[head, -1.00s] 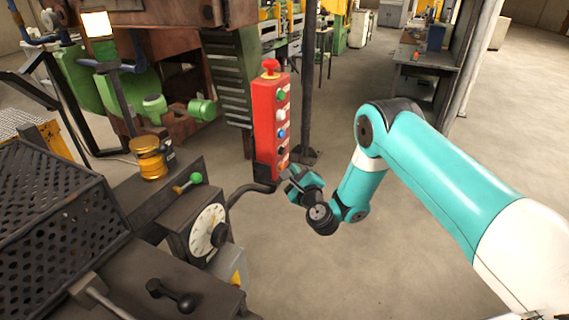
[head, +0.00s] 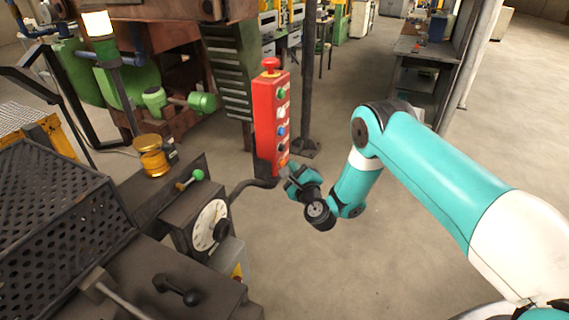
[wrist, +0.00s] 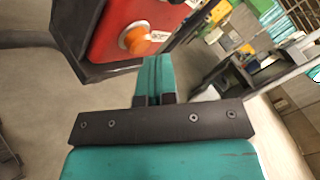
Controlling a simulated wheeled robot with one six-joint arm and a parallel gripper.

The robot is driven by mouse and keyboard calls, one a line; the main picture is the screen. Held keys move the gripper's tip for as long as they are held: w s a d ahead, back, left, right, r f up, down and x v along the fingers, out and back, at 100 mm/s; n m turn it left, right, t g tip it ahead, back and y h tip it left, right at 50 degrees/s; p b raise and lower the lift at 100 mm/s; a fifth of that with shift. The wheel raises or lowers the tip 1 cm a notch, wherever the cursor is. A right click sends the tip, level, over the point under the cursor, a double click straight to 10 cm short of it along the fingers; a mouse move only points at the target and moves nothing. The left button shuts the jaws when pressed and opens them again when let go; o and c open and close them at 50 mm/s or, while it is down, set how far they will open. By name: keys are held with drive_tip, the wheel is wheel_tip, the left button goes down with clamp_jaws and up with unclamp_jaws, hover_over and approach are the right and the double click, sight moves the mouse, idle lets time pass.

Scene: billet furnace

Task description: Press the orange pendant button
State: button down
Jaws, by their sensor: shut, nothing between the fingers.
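The red pendant box (head: 266,120) hangs upright in the middle of the head view, with a red mushroom knob on top and a column of buttons on its right-hand face. The orange button (head: 283,162) is the lowest of the column. In the wrist view the orange button (wrist: 136,40) sits large on the red face of the pendant (wrist: 105,40), just beyond and left of my fingertips. My gripper (wrist: 155,62) is shut and empty, its teal fingers together. In the head view my gripper (head: 286,172) is close beside the pendant's lower end. I cannot tell whether it touches.
A dark machine with a white dial (head: 210,225) and a green-knobbed lever (head: 198,175) stands left of the pendant. A dark post (head: 309,80) rises behind it. A workbench (head: 425,55) stands at the back right. The floor to the right is clear.

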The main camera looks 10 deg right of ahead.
drive_tip(key=shift+f+b, duration=0.15)
drive_tip(key=shift+b, duration=0.5)
drive_tip(key=shift+d+b, duration=0.2)
drive_tip(key=shift+b, duration=1.05)
drive_tip(key=shift+s+d+b, duration=0.1)
drive_tip(key=shift+s+b, duration=0.05)
drive_tip(key=shift+b, duration=1.1)
drive_tip(key=shift+r+b, duration=0.2)
drive_tip(key=shift+b, duration=0.1)
drive_tip(key=shift+s+d+f+b, duration=0.1)
drive_tip(key=shift+d+f+b, duration=0.05)
drive_tip(key=shift+b, duration=0.35)
drive_tip(key=s+d+b, duration=0.1)
drive_tip(key=d+b, duration=0.1)
drive_tip(key=b, duration=0.3)
drive_tip(key=s+d+b, duration=0.2)
drive_tip(key=b, duration=0.4)
drive_tip(key=shift+a, duration=0.1)
